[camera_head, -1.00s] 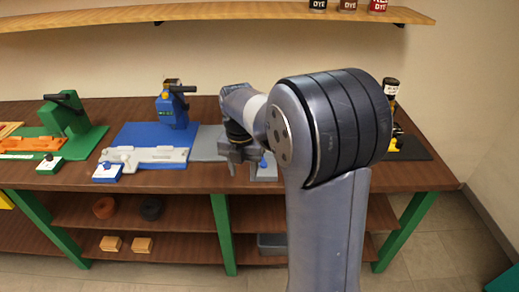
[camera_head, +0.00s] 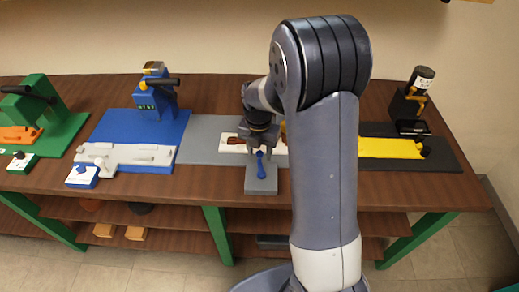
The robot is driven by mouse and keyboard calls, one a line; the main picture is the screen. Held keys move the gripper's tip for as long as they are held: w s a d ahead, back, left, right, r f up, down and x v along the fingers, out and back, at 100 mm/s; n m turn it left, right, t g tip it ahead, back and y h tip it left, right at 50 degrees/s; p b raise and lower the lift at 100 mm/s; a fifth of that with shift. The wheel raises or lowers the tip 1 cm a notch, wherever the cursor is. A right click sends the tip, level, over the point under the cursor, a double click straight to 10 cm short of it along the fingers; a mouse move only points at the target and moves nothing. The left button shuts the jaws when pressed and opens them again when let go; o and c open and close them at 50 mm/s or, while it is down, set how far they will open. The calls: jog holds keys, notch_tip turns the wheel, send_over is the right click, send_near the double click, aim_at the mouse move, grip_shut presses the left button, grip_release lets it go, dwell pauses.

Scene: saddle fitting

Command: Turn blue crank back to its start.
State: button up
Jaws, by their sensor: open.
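The blue crank (camera_head: 261,166) stands on a grey block (camera_head: 262,186) at the front of the grey mat, near the table's front edge. Its handle shows as a short blue lever, upright in the picture. My gripper (camera_head: 259,146) is open and points down, just behind or above the crank's upper end. I cannot tell whether the fingers touch the crank. My forearm hides what lies right of the gripper.
A green station (camera_head: 41,103) is farther left. A yellow bar (camera_head: 390,148) on a black base (camera_head: 449,162) lies right.

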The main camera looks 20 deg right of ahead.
jog(key=shift+c, duration=0.2)
grip_shut()
jog(key=shift+d+m, duration=0.1)
jog(key=shift+m, duration=0.2)
